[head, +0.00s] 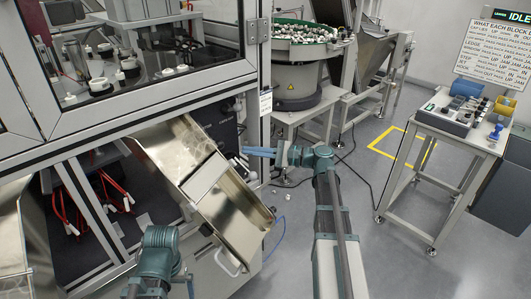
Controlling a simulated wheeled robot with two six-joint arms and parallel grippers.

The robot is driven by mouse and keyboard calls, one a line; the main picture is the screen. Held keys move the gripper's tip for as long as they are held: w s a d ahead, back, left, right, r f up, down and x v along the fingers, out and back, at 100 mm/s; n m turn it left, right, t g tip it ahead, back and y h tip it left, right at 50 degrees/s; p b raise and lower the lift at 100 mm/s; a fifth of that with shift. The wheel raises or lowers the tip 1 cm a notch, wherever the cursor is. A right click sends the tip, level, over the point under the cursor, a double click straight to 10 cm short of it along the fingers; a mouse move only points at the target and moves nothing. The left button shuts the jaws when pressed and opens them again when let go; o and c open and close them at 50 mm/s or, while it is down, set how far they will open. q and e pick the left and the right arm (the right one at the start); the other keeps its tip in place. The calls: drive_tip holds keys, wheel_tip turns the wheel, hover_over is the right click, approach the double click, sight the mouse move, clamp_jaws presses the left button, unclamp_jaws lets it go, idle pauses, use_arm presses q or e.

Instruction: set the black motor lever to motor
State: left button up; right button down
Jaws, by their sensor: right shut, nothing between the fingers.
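My right gripper (246,150) reaches in from the right, its fingers pointing left at the machine's side. Its fingers look closed together, with nothing between them. A dark panel (226,130) sits behind the machine's corner post, just left of the fingertips. I cannot make out the black motor lever on it; it is too small or hidden. I cannot tell whether the fingertips touch anything. Of my left arm only a teal joint (160,250) shows at the lower left; its gripper is not in view.
A metal chute (235,205) slopes down below the right gripper. A bowl feeder (295,60) full of small parts stands on a table behind. A control table (455,130) is at the right. Open floor lies between.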

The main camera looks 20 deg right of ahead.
drive_tip(key=p, duration=0.2)
approach(214, 142)
drive_tip(key=shift+w+a+f, duration=0.3)
drive_tip(key=shift+w+a, duration=0.25)
drive_tip(key=shift+a, duration=0.1)
drive_tip(key=shift+w+a+f, duration=0.25)
drive_tip(key=shift+w+a, duration=0.25)
drive_tip(key=shift+a, duration=0.2)
drive_tip(key=r+p, duration=0.1)
drive_tip(key=p, duration=0.2)
drive_tip(key=r+m+g+h+p, duration=0.1)
drive_tip(key=r+p, duration=0.1)
drive_tip(key=p, duration=0.2)
drive_tip(key=shift+w+h, duration=0.2)
drive_tip(key=shift+h, duration=0.1)
drive_tip(key=shift+f, duration=0.1)
